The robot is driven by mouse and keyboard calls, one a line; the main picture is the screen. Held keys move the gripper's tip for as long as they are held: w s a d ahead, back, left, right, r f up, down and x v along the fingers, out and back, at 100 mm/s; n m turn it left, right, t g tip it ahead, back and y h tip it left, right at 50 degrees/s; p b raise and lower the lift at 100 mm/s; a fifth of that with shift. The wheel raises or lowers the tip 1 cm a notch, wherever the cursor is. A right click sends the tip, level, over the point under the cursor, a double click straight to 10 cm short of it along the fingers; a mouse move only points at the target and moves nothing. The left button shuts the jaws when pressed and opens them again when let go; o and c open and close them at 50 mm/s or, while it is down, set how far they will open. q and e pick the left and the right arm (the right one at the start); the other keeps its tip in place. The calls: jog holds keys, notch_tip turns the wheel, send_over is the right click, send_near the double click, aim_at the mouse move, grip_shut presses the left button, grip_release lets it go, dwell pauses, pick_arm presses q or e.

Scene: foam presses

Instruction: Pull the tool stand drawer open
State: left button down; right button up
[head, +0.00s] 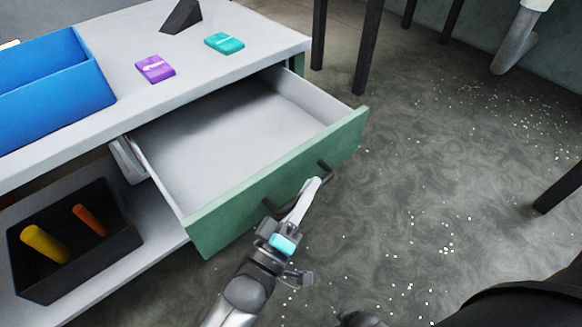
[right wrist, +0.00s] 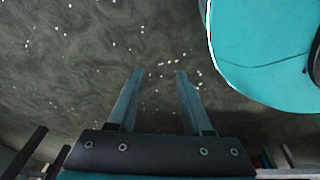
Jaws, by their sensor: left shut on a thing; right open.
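The tool stand (head: 140,101) is a white bench with a lower shelf. Its drawer (head: 225,125) has a green front (head: 285,180) and is pulled well out, and its inside is empty. A dark bar handle (head: 324,171) sits on the green front. My left gripper (head: 309,187) is shut on the handle, its fingers partly covering it. My right gripper (right wrist: 160,78) shows in the right wrist view, open and empty above the speckled floor, away from the drawer.
A blue bin (head: 60,90), a purple box (head: 155,69), a teal box (head: 224,43) and a dark wedge (head: 182,16) are on the top. A black bin (head: 75,270) with yellow and orange items is on the lower shelf. Dark legs stand behind. Floor (head: 430,170) to the right is open.

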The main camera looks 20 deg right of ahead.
pick_arm(q)
jog(key=s+d+p, duration=0.1)
jog(key=s+d, duration=0.1)
jog(key=s, duration=0.4)
pick_arm(e)
jog(key=shift+s+d+f, duration=0.3)
jog(key=shift+s+d, duration=0.3)
jog(key=shift+s, duration=0.2)
jog(key=shift+s+d+f, duration=0.3)
jog(key=shift+s+d, duration=0.25)
jog(key=shift+s, duration=0.25)
pick_arm(q)
jog(key=shift+d, duration=0.1)
jog(key=c, duration=0.8)
grip_release()
jog(key=shift+c, duration=0.2)
